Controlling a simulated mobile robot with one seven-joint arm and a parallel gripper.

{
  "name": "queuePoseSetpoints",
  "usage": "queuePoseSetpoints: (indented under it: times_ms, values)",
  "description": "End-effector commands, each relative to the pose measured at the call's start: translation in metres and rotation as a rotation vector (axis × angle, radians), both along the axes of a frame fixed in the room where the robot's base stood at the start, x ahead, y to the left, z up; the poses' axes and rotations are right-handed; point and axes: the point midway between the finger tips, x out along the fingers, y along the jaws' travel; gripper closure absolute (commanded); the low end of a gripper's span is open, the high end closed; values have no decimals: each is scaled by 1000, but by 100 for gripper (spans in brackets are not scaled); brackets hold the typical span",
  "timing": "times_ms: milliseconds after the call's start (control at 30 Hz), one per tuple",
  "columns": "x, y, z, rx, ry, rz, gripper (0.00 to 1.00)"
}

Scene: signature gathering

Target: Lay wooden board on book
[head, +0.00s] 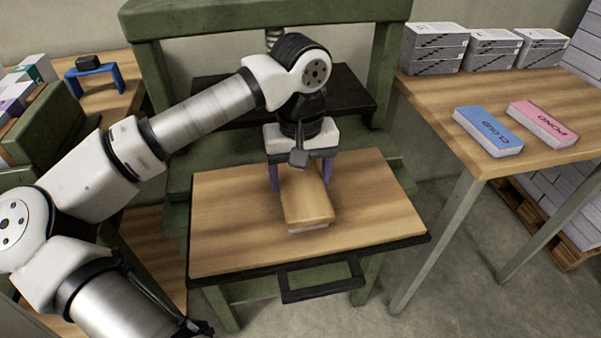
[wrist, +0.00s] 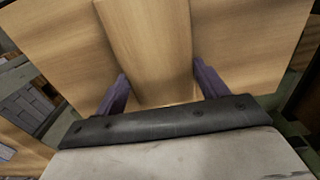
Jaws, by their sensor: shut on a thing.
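The wooden board (head: 308,205) is a small light-brown slab lying flat above the larger wooden surface of the press. My gripper (head: 301,178) points down, its two purple fingers shut on the board's long sides near its far end. In the wrist view the board (wrist: 148,45) runs between the fingers of my gripper (wrist: 162,85). A thin pale edge (head: 308,229), which looks like the book, shows under the board's near end. The board hides the rest of it, and I cannot tell whether the two touch.
The wooden press bed (head: 235,230) has a black front handle (head: 320,281) and is clear around the board. The green press frame (head: 385,60) rises behind my arm. A right table (head: 440,95) holds a blue book (head: 488,132), a pink book (head: 543,124) and grey stacks (head: 433,48).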

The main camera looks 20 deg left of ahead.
Motion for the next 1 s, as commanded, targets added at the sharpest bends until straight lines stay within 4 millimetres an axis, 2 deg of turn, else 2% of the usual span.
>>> queuePoseSetpoints:
  times_ms: [233,267,400,767,867,1000]
  values:
    - [0,0,-5,0,0,0,55]
    - [0,0,-3,0,0,0,24]
    - [0,0,-2,0,0,0,6]
    - [0,0,2,1,1,0,6]
    - [1,1,13,3,-2,2,6]
    - [1,1,42,3,-2,2,6]
